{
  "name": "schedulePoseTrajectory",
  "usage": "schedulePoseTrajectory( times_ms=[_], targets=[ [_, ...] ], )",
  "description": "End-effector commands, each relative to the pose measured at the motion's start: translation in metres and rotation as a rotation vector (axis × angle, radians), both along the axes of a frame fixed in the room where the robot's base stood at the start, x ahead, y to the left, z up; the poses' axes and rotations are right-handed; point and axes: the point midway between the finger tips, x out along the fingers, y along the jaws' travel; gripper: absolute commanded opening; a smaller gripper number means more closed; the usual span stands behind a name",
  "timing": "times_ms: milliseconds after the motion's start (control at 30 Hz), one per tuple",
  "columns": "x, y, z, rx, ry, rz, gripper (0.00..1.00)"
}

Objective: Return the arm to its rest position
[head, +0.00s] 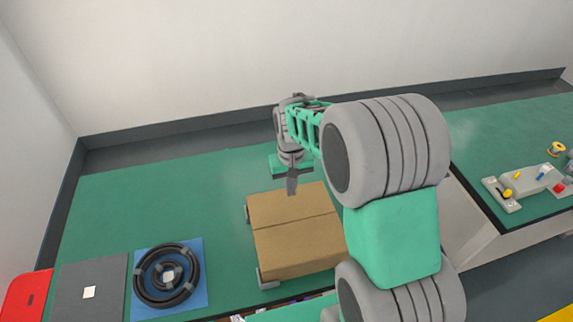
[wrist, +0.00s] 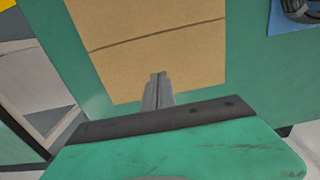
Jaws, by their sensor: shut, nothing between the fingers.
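My arm reaches over the green worktop, and my gripper (head: 292,186) points down near the far edge of a closed cardboard box (head: 290,228). In the wrist view my gripper (wrist: 157,82) has its grey fingers together with nothing between them. The box (wrist: 140,40) lies beyond the fingertips there. I cannot tell the exact height of the fingertips above the box. My own arm hides the right side of the box in the head view.
Grey brackets hold the box. A black cable coil (head: 166,275) lies on a blue mat (head: 199,300) at left, beside a grey plate (head: 75,302) and a red item (head: 22,298). A second bench at right bears a grey fixture (head: 525,182). The worktop's far left is clear.

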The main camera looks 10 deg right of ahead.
Motion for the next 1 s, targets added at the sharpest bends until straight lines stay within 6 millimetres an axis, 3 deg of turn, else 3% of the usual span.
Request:
schedulePoseTrajectory(
  times_ms=[33,233,667,767,867,1000],
  targets=[
    [0.0,0.0,0.015,0.0,-0.001,0.0,0.0],
    [0.001,0.0,0.045,0.0,-0.002,0.0,0.0],
    [-0.001,0.0,0.043,0.0,0.002,-0.002,0.0],
    [-0.019,0.0,0.031,0.0,0.041,-0.003,0.0],
    [-0.056,0.0,0.015,-0.001,0.108,-0.004,0.0],
    [-0.102,0.0,0.033,-0.001,0.1,-0.006,0.0]
  ],
)
